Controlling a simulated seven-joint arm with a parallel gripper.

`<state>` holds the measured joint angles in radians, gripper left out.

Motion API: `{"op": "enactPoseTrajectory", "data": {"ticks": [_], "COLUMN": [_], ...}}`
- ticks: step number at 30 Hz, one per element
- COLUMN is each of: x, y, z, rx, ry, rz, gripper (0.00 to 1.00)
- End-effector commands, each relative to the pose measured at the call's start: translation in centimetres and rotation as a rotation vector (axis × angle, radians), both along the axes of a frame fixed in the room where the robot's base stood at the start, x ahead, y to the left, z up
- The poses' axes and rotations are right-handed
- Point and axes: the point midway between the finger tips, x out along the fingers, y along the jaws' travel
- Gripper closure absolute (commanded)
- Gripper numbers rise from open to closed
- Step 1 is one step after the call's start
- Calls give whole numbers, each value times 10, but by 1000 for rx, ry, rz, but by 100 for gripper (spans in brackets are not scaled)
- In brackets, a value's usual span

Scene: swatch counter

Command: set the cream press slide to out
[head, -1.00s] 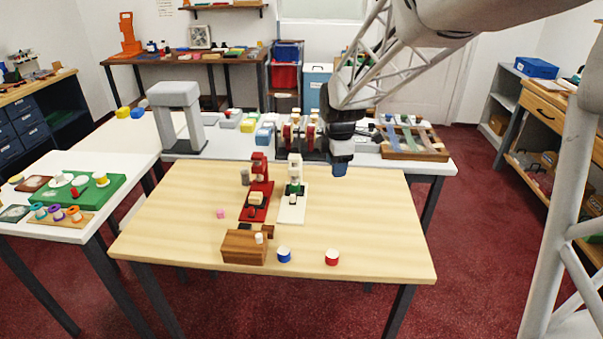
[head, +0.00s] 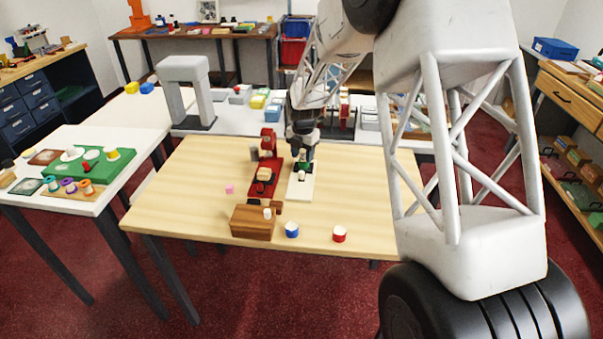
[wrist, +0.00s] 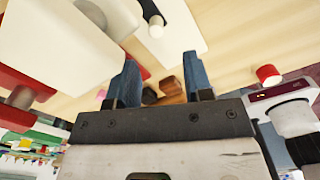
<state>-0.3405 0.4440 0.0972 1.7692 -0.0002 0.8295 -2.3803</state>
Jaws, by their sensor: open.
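The cream press (head: 299,193) stands on the wooden table, right of the red press (head: 265,180). Its flat cream base shows in the head view, with a green part (head: 305,168) and a small cream block behind it. My gripper (head: 302,153) is in front of its upper part and hides the column. In the wrist view the cream press's body (wrist: 60,40) fills the upper left, and a dark piece with a pale knob (wrist: 155,26) shows on its base. My gripper's blue fingers (wrist: 160,75) are apart with nothing held between them. Whether the slide is in or out I cannot tell.
A wooden box (head: 252,224), a blue-and-white cup (head: 292,230) and a red-and-white cup (head: 339,235) stand at the table's front. A small pink cube (head: 229,189) lies left of the red press. The table's left part is clear.

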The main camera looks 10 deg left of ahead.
Motion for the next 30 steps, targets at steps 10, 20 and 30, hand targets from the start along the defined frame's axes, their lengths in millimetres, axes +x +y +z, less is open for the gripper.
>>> {"op": "enactPoseTrajectory", "data": {"ticks": [10,20,30], "x": [3,3,3], "y": [5,5,5], "z": [-5,-11,-44], "rx": [-1,-1,-1], "ry": [1,3,4], "rz": [30,29,29], "gripper": [53,53,53]}}
